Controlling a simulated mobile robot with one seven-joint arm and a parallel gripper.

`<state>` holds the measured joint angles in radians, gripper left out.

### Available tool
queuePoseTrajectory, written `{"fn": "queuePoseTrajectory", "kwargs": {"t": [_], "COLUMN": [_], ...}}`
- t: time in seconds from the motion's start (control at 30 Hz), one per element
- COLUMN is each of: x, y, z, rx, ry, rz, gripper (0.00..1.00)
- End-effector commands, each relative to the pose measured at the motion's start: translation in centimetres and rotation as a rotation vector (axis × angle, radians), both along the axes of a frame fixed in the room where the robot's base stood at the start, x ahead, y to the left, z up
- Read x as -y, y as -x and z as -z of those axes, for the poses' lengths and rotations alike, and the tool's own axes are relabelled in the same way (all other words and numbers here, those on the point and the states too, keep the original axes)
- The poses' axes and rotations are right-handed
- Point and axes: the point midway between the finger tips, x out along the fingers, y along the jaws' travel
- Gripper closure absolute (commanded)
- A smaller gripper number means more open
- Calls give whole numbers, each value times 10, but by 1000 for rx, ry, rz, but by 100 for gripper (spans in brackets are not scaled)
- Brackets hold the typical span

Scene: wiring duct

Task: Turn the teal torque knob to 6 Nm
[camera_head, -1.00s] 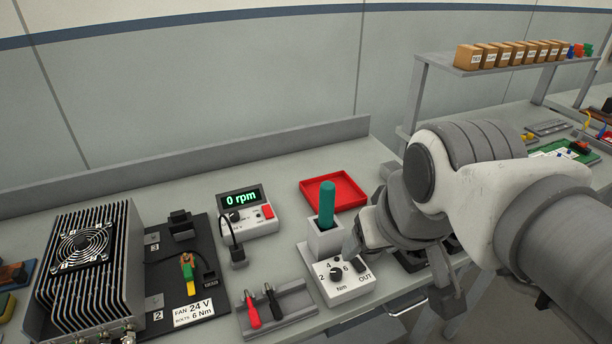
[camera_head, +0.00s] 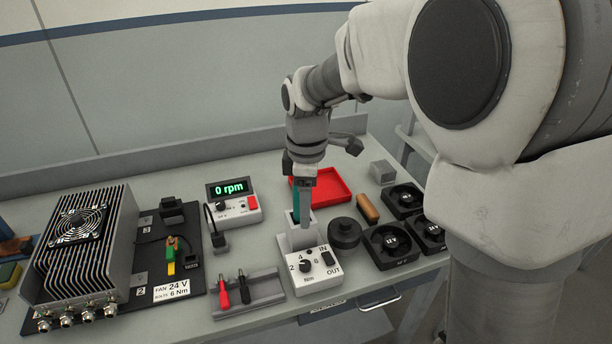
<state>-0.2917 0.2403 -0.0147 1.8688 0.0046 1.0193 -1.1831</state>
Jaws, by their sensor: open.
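The white torque box (camera_head: 318,280) stands near the front edge of the bench. Its dial knob (camera_head: 305,266) looks black, not teal, and is marked 2, 4, 6 and Nm. I cannot tell which number its pointer faces. A teal upright tool handle (camera_head: 296,206) stands in the grey holder (camera_head: 301,238) behind the dial. My gripper (camera_head: 303,212) points down at this handle, behind and above the dial. It is open, and one finger hides part of the handle. I cannot tell whether the fingers touch it.
An IN/OUT switch (camera_head: 327,259) sits right of the dial. A black round part (camera_head: 345,232) and several black fans (camera_head: 391,244) lie to the right. A red tray (camera_head: 330,186) is behind. Red and black probes (camera_head: 243,288) stand in a grey rack on the left.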

Motion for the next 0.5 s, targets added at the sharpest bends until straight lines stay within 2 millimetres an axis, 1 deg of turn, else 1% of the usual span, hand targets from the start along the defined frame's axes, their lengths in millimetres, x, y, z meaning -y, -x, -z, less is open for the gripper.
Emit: {"fn": "queuePoseTrajectory", "kwargs": {"t": [0.1, 0.17, 0.27, 0.37, 0.5], "x": [-5, -5, -5, -5, -5], "y": [-4, -4, -4, -3, -3], "z": [7, 11, 22, 40, 71], "rx": [-12, -15, -16, -17, -18], "ry": [4, 5, 5, 6, 6], "rz": [-41, -47, -46, -46, -46], "gripper": [34, 34, 34, 34, 34]}}
